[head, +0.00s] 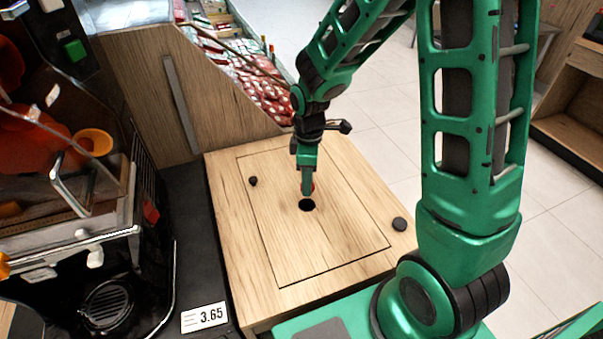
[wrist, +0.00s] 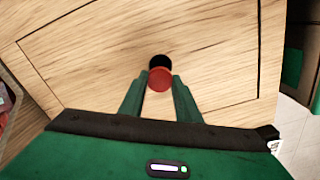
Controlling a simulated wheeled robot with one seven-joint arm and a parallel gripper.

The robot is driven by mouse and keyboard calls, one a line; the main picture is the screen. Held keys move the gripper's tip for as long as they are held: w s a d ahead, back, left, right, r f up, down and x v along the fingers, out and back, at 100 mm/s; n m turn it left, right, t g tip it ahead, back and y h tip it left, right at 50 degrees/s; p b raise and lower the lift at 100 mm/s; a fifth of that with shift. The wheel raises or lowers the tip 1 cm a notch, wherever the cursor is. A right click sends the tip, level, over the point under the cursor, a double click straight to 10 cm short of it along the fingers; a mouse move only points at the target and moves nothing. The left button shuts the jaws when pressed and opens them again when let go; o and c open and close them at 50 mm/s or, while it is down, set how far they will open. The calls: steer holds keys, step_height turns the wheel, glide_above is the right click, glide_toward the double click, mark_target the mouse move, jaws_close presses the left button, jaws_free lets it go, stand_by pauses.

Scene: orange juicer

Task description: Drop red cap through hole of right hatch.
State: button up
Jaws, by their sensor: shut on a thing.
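The red cap (wrist: 160,79) is held between the fingertips of my gripper (wrist: 158,84) in the wrist view. The right hatch (head: 348,237) is a wooden panel set in a wooden counter top. Its round dark hole (head: 307,205) lies just in front of my fingertips. In the wrist view the cap partly overlaps the hole (wrist: 160,61). The gap in height between cap and hatch is hard to tell.
A small dark knob (head: 253,181) sits on the hatch's left part and a black disc (head: 400,224) on the counter's right edge. The juicer (head: 75,200) stands at the left. A price tag (head: 204,317) reads 3.65. A wooden panel (head: 190,90) rises behind.

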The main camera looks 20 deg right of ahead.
step_height(320, 180, down, 4)
steer(key=shift+r, duration=0.1)
stand_by(0.4)
steer(key=shift+f, duration=0.8)
stand_by(1.3)
steer(key=o, duration=1.4)
steer(key=shift+r, duration=3.45)
